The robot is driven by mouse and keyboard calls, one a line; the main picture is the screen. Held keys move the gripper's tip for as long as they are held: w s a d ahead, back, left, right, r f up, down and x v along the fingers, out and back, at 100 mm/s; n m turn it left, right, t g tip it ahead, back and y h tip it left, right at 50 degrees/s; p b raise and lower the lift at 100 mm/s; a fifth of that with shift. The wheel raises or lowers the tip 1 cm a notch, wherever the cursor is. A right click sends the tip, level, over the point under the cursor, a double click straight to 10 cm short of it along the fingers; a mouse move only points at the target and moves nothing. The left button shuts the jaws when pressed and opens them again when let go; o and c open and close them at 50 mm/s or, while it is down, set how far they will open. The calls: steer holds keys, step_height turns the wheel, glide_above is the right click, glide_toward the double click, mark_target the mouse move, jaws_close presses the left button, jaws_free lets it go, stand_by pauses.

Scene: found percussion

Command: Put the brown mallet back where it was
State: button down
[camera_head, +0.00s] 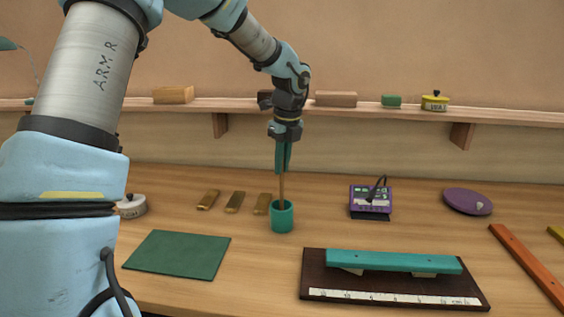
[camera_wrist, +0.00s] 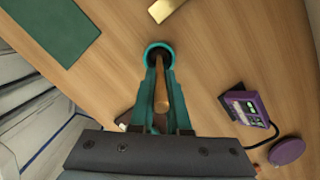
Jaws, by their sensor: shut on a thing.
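The brown mallet (camera_head: 282,187) is a thin wooden stick, held upright in my gripper (camera_head: 283,160), which points straight down. Its lower end is over or inside the round teal cup (camera_head: 281,222) on the table; I cannot tell how deep. In the wrist view the mallet (camera_wrist: 161,95) lies between the teal fingers of my gripper (camera_wrist: 160,75), and the cup (camera_wrist: 151,50) is a teal ring with a dark inside just beyond the fingertips. The mallet's far end is hidden.
A green mat (camera_head: 180,254) lies left of the cup, with several brass bars (camera_head: 235,202) behind it. A purple device (camera_head: 371,199) stands right. A teal bar (camera_head: 393,262) rests on a dark board (camera_head: 315,270) in front. A shelf (camera_head: 350,109) runs behind my gripper.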

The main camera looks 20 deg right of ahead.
steer(key=c, duration=0.9)
jaws_free()
step_height(320, 180, up, 12)
steer(key=s+b, duration=0.2)
steer(key=a+f+n, duration=0.5)
steer(key=a+n, duration=0.2)
steer(key=a, duration=0.2)
steer(key=a+f+n, duration=0.6)
steer(key=a+n, duration=0.2)
steer(key=s+a+f+n, duration=0.3)
steer(key=s+a+n, duration=0.2)
steer(key=a+n, duration=0.3)
steer(key=s+a+f+n, duration=0.3)
steer(key=s+a+n, duration=0.2)
steer(key=a+n, duration=0.2)
steer(key=shift+a+f+n+h, duration=0.3)
steer(key=shift+a+f+n, duration=0.1)
steer(key=shift+n, duration=0.4)
